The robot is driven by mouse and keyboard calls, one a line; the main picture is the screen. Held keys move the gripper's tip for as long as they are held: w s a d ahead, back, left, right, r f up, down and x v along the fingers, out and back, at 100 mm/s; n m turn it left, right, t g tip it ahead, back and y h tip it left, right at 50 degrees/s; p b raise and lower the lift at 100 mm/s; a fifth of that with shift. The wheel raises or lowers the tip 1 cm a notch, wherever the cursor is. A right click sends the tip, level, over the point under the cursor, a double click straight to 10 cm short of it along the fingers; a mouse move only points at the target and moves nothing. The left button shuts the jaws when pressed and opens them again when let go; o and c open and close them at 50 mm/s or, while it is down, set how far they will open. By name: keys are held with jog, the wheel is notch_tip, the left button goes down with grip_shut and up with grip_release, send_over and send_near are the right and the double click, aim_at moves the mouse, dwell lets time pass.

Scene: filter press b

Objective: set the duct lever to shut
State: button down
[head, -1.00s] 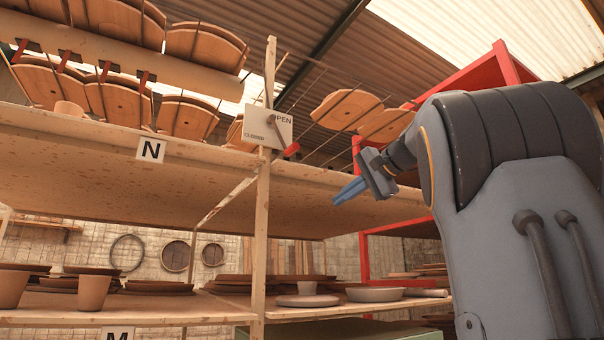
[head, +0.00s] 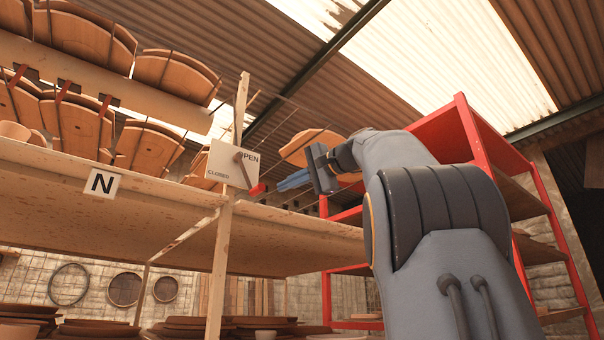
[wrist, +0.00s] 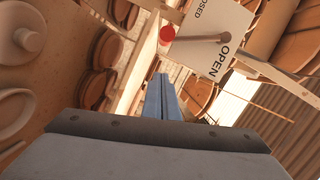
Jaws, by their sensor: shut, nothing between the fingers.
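The duct lever (head: 246,172) is a dark bar with a red tip (head: 257,189), slanting down to the right from its pivot on a pale plate (head: 222,164). The plate reads OPEN at upper right and CLOSED at lower left, and sits on a wooden post. The lever also shows in the wrist view (wrist: 200,39), its red knob (wrist: 167,34) beyond my fingertips. My gripper (head: 281,184) is shut and empty, its blue fingers pointing left just right of the red tip. In the wrist view the fingers (wrist: 160,78) appear apart from the knob.
The wooden post (head: 219,260) carries shelves with pots and plates. A shelf board (head: 290,228) runs below my gripper. A red metal rack (head: 480,150) stands at right behind my arm. Curved wooden pieces (head: 305,146) hang behind the gripper.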

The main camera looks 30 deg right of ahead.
jog(key=a, duration=0.2)
jog(key=a+f, duration=0.1)
jog(key=a, duration=0.1)
jog(key=shift+w+f, duration=0.15)
dwell(0.4)
